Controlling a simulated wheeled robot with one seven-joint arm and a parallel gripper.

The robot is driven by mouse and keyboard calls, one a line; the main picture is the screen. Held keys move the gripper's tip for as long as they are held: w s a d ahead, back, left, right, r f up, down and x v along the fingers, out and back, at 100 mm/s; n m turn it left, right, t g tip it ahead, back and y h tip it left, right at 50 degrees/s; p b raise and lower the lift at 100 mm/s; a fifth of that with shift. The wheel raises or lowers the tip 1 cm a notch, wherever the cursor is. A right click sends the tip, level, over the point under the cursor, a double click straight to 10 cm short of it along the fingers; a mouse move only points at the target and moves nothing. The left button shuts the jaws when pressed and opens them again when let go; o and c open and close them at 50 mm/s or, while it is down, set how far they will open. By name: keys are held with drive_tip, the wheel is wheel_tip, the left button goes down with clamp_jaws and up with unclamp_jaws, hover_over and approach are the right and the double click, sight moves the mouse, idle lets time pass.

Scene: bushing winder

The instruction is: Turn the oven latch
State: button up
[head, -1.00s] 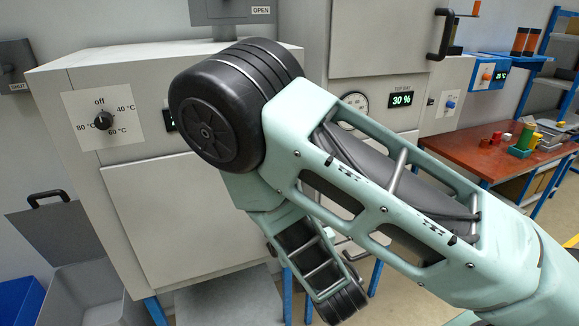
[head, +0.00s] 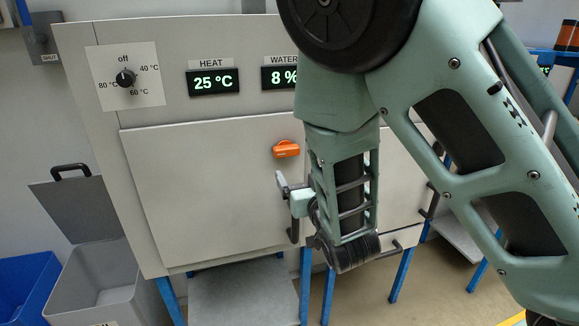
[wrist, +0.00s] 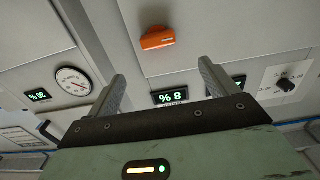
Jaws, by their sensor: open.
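The orange oven latch (head: 286,149) is a short bar, lying nearly level at the upper right of the pale oven door (head: 200,190). It also shows in the wrist view (wrist: 157,38), beyond the fingers. My gripper (head: 283,184) is just below the latch in the head view, apart from it. In the wrist view my gripper's two grey fingers (wrist: 165,80) are spread and empty, with the latch ahead between their directions. My arm hides the right part of the oven front.
A dial (head: 125,78) and green displays (head: 212,81) sit above the door. A dark upright handle (head: 293,228) is below my gripper. A grey bin (head: 97,285) and blue bin (head: 25,285) stand at the lower left.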

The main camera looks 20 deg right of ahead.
sight(288, 151)
drive_tip(key=b, duration=0.2)
drive_tip(key=shift+w+d+f+b, duration=0.1)
drive_tip(key=shift+d+f+b, duration=0.05)
drive_tip(key=shift+f+b, duration=0.15)
drive_tip(key=w+p, duration=0.1)
drive_tip(key=w, duration=0.2)
drive_tip(key=w+p, duration=0.2)
drive_tip(key=w, duration=0.2)
drive_tip(key=w+p, duration=0.1)
drive_tip(key=w, duration=0.2)
drive_tip(key=shift+w+r+p, duration=0.35)
drive_tip(key=shift+r, duration=0.05)
drive_tip(key=shift+w+f, duration=0.1)
drive_tip(key=shift+w, duration=0.4)
drive_tip(key=c, duration=1)
